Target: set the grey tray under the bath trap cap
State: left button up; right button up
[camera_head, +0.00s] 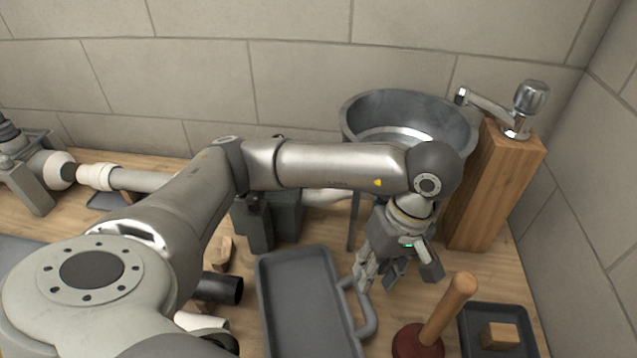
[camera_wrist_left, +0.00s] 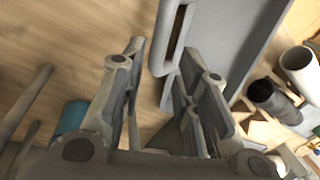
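The grey tray (camera_head: 262,300) lies on the wooden surface in front of the basin, with a looped handle (camera_head: 369,318) on its right side. In the left wrist view the tray (camera_wrist_left: 235,35) and its handle (camera_wrist_left: 178,35) show just beyond the fingers. My left gripper (camera_head: 378,278) is above and beside the handle, fingers pointing down. In the wrist view its fingers (camera_wrist_left: 163,62) are apart, with the handle near the right-hand finger; I cannot tell whether they touch. I cannot clearly make out the bath trap cap. My right gripper is not in view.
A metal basin (camera_head: 365,107) stands behind my left arm, beside a wooden post (camera_head: 490,190) with a tap (camera_head: 515,120). A plunger (camera_head: 445,315) and a small dark tray (camera_head: 525,325) holding a wooden block are at right. White piping (camera_head: 140,180) runs at left. Loose pipe pieces (camera_head: 220,288) lie left of the tray.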

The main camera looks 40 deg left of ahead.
aim_at(364, 297)
pick_arm(q)
notch_tip(364, 297, down, 3)
jog(key=shift+s+a+f, duration=0.1)
jog(key=shift+s+f, duration=0.05)
jog(key=shift+f, duration=0.05)
jog(key=shift+s+a+f+p, duration=0.1)
jog(key=shift+s+f+p, duration=0.1)
jog(key=shift+f, duration=0.55)
jog(key=shift+s+f+p, duration=0.15)
jog(key=shift+s+f, duration=0.05)
jog(key=shift+f, duration=0.6)
jog(key=shift+s+a+f+p, duration=0.1)
jog(key=shift+s+f+p, duration=0.1)
jog(key=shift+f, duration=0.55)
grip_shut()
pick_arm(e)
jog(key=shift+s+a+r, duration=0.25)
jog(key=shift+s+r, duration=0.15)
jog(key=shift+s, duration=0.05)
